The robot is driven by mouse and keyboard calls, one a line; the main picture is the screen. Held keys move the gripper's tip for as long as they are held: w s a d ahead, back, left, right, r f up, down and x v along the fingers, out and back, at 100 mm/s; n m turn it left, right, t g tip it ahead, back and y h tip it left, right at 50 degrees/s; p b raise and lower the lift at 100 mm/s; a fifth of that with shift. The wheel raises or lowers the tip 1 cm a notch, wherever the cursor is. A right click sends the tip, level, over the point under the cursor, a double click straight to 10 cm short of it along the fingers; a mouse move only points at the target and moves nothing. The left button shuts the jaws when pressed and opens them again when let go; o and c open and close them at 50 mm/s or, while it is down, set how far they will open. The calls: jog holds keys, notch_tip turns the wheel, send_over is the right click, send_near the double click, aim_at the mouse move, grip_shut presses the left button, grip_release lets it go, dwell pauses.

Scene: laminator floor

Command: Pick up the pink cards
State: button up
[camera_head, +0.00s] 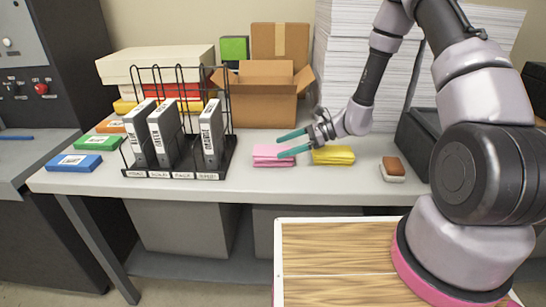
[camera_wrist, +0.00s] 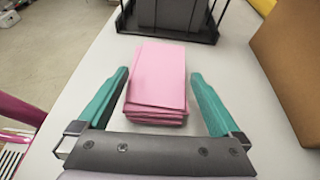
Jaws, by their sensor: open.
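The pink cards (camera_head: 272,160) lie as a small stack on the grey table, right of the wire rack in the head view. In the wrist view the pink cards (camera_wrist: 157,80) lie between the fingers, with a gap on both sides and the near end of the stack close to the palm. My gripper (camera_head: 291,144) has teal fingers and hovers at the stack from the right. The wrist view shows my gripper (camera_wrist: 157,88) open and empty, its fingers spread wider than the cards. The exact height of the fingertips above the table is hard to tell.
A wire rack (camera_head: 222,142) with grey binders stands left of the cards. Yellow cards (camera_head: 333,155) lie to the right. An open cardboard box (camera_head: 262,95) stands behind, and a paper stack (camera_head: 350,60) rises behind the arm. The table (camera_head: 300,181) is clear in front.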

aim_at(271, 151)
jog(key=x, duration=0.4)
jog(key=shift+s+a+f, duration=0.1)
jog(key=shift+a+f, duration=0.1)
jog(key=c, duration=1.4)
jog(key=shift+r, duration=0.2)
